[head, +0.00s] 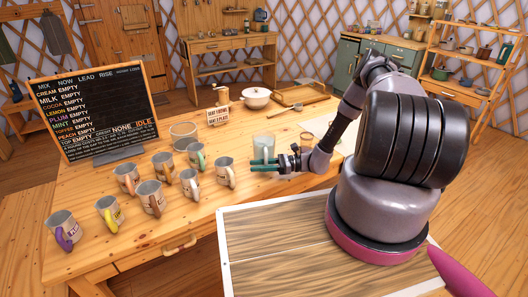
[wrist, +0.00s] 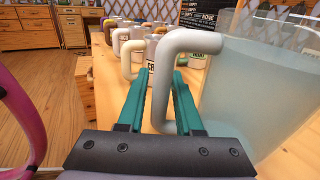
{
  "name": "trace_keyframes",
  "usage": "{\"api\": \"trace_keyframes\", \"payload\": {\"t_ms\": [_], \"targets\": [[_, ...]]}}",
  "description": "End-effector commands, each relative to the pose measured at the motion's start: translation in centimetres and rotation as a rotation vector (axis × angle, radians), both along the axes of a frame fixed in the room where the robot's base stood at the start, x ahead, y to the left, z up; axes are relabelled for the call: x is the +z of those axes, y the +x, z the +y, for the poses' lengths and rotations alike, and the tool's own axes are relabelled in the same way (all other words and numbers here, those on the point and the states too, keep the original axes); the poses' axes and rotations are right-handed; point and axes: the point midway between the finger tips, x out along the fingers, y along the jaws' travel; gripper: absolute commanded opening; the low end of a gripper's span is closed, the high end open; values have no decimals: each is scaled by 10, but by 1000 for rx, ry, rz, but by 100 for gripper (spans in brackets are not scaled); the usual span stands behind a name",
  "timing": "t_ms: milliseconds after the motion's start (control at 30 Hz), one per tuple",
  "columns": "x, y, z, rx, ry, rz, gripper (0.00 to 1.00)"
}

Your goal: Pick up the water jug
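The water jug (head: 263,147) is a clear, pale bluish container standing on the wooden table, just beyond my gripper (head: 262,165) in the head view. In the wrist view the jug (wrist: 262,85) fills the right side, and its thick white handle (wrist: 172,85) stands upright between my two teal fingers (wrist: 162,100). The jug is upright and looks to be at table level. The exact finger contact is partly hidden by the handle.
Several labelled mugs (head: 151,197) stand on the table to the left. A wooden tray (head: 300,95) lies at the back right.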

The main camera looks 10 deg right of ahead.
Motion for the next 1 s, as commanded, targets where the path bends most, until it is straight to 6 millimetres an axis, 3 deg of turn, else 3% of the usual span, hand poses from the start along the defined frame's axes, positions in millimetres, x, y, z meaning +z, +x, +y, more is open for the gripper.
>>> {"api": "trace_keyframes", "payload": {"t_ms": [67, 167, 1000], "targets": [[0, 0, 0, 0, 0, 0, 34], [0, 0, 0, 0, 0, 0, 0], [0, 0, -1, 0, 1, 0, 0]]}}
